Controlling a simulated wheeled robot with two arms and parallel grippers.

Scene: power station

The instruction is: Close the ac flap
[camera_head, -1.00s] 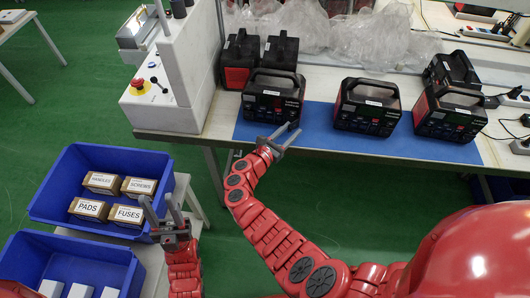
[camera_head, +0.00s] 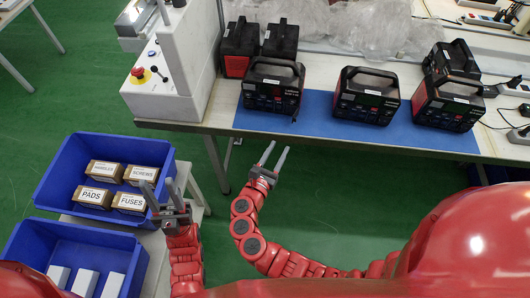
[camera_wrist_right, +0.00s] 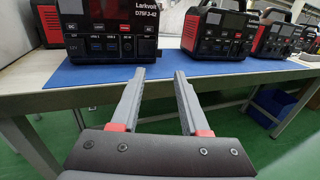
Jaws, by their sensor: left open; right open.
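A black and red power station (camera_head: 272,88) stands at the left end of the blue mat on the bench. Its front panel with ports and a Larkvolt label fills the upper left of the right wrist view (camera_wrist_right: 110,28). I cannot clearly make out the AC flap or its state; a small dark piece shows at the panel's lower right corner in the head view. My right gripper (camera_head: 276,149) is open and empty, in front of the bench edge and apart from the station.
Two more power stations (camera_head: 366,95) (camera_head: 449,104) stand to the right on the blue mat (camera_head: 330,130); others stand behind. A blue bin (camera_head: 57,178) with labelled boxes and another bin (camera_head: 27,240) are at left.

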